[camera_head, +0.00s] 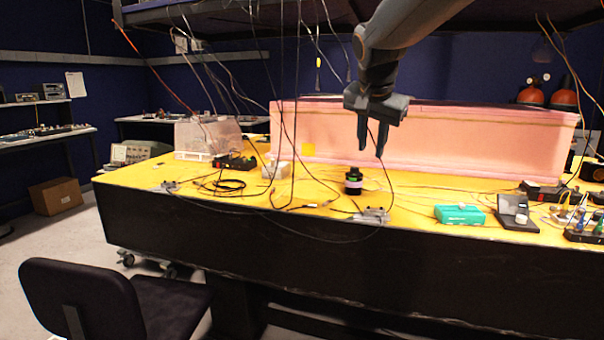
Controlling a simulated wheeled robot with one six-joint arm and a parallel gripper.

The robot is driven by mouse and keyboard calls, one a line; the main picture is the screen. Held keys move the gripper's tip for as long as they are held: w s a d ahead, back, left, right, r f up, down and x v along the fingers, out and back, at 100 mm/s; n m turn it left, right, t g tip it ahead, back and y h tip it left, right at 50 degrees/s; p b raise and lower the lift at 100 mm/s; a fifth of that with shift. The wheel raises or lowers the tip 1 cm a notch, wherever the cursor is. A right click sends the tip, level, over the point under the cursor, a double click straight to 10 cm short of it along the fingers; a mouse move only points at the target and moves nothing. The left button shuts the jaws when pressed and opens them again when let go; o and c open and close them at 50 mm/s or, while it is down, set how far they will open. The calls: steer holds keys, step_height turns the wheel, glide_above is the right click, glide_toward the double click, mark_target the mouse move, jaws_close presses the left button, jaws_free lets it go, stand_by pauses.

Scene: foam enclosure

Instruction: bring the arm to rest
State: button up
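My gripper (371,153) hangs from my arm (392,50) in the upper middle of the view, pointing down. Its two dark fingers are a little apart with nothing seen between them. The fingertips appear above the yellow table (400,203), in front of the pink foam enclosure (450,140). A small black bottle with a coloured band (353,181) stands upright on the table, below and slightly left of the fingertips.
A teal box (460,214) and a black device (514,211) sit on the right of the table. Loose cables hang and lie at left and centre. A clear plastic box (207,137) stands back left. A dark chair (85,295) is in front.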

steer(key=s+d+f+n+g+p, duration=0.1)
steer(key=s+f+n+g, duration=0.2)
steer(key=s+f, duration=1)
steer(key=s+d+f+n+g+y+p, duration=0.1)
steer(key=s+f+n+g+p, duration=0.1)
steer(key=s+f, duration=1.1)
steer(key=s+n+g, duration=0.1)
steer(key=s+n, duration=0.1)
steer(key=s, duration=0.5)
steer(key=shift+s+d+f+n+g+y, duration=0.3)
steer(key=shift+f+n, duration=0.1)
